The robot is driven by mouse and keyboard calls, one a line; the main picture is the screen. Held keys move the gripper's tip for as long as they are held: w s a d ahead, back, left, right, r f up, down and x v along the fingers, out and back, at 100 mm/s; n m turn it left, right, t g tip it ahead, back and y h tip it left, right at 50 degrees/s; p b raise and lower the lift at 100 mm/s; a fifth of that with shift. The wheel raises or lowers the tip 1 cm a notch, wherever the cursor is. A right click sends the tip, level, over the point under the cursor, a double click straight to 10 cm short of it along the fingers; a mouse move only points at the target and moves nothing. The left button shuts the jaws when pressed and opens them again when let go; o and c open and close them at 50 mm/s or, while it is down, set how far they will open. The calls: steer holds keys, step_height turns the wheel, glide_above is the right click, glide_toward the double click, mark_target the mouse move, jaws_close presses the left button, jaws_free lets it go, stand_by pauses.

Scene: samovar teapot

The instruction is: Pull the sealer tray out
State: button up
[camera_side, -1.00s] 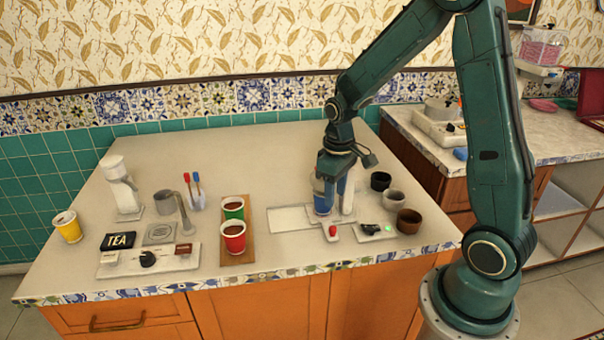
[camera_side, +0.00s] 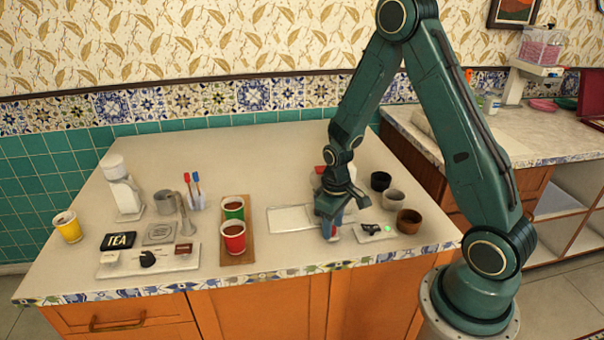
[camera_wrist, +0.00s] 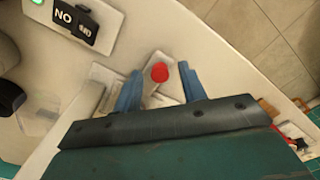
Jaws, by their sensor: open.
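A red knob (camera_wrist: 160,72) on a narrow white piece, apparently the handle of the sealer tray, shows in the wrist view. My gripper (camera_wrist: 161,86) is open, with one blue finger on each side of the knob and visible gaps between them. In the side view, my gripper (camera_side: 331,230) points down near the front edge of the counter and hides most of the knob. The white sealer stands behind my gripper and is largely hidden. A flat white plate (camera_side: 288,219) lies to its left. I cannot tell how far the tray sits inside the sealer.
Red and green cups (camera_side: 233,237) stand on a wooden board to the left. A panel with a black switch and green light (camera_side: 375,231) lies close on the right, with bowls (camera_side: 409,221) beyond. The counter's front edge is near.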

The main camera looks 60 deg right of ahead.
steer(key=shift+f, duration=0.1)
jaws_close()
steer(key=w+a, duration=0.7)
steer(key=shift+w+a, duration=0.15)
steer(key=shift+w, duration=0.1)
stand_by(0.4)
jaws_free()
steer(key=shift+r, duration=0.2)
step_height(320, 180, up, 13)
steer(key=shift+r, duration=0.2)
stand_by(0.4)
steer(key=shift+s, duration=0.1)
